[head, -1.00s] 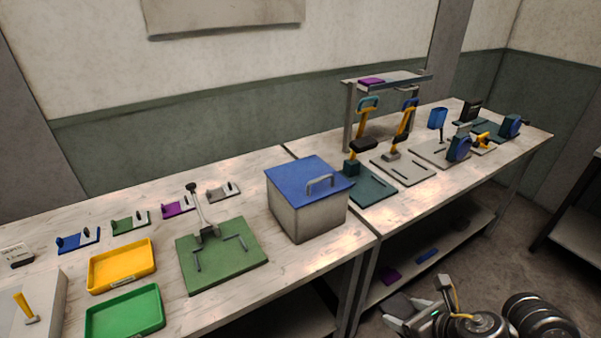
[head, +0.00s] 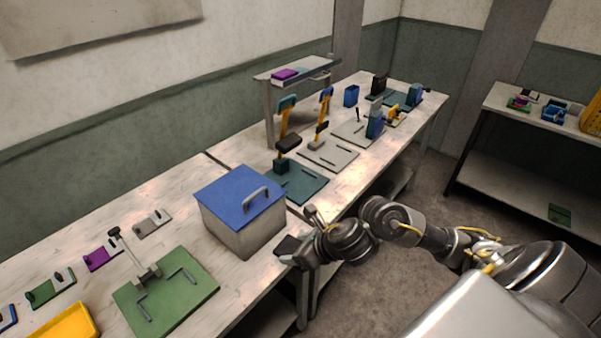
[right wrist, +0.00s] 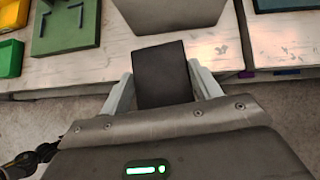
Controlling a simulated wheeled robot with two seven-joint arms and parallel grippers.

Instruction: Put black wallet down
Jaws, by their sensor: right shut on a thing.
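The black wallet (right wrist: 162,72) is held between the fingers of my right gripper (right wrist: 162,88) in the right wrist view. In the head view the wallet (head: 289,246) is a small dark shape at the front edge of the workbench (head: 190,185), just in front of the lidded box. My right gripper (head: 298,256) is shut on it there. Whether the wallet touches the bench top cannot be told. My left gripper is not in view.
A grey box with a blue lid (head: 238,192) stands close behind the right gripper. A green plate with a lever (head: 165,295) lies to its left. Presses on base plates (head: 330,154) stand farther right. Some bare bench top shows between the green plate and the box.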

